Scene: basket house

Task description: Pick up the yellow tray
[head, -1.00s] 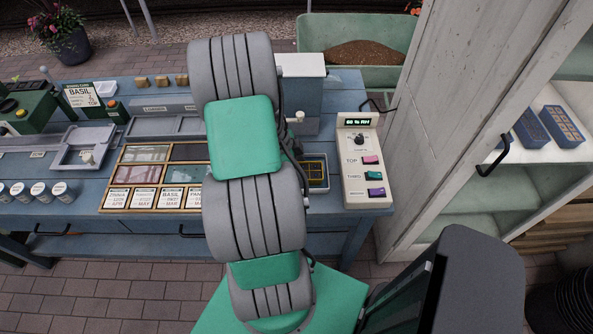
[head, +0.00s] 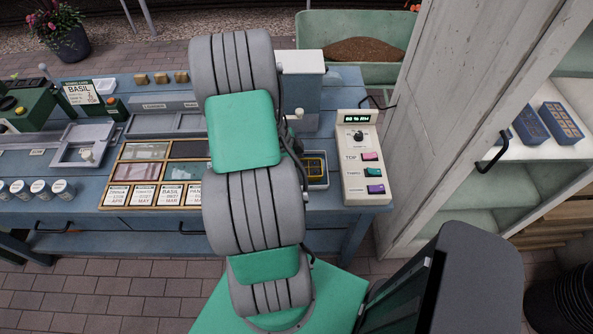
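A small tray with yellow edges and dark cells, which looks like the yellow tray (head: 315,166), sits in a grey holder on the blue workbench (head: 333,207). It is just left of the white control box, and its left side is partly covered by my arm. My grey and green arm reaches forward over the bench, left of the tray. My gripper does not show; the arm links hide that area, so I cannot see whether it touches anything.
The control box (head: 366,170) with coloured buttons stands close right of the tray. A wooden frame of seed packets (head: 158,178) lies left of my arm. A pale cabinet (head: 445,120) with blue trays (head: 530,127) stands at right. A grey-blue dispenser (head: 304,85) stands behind.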

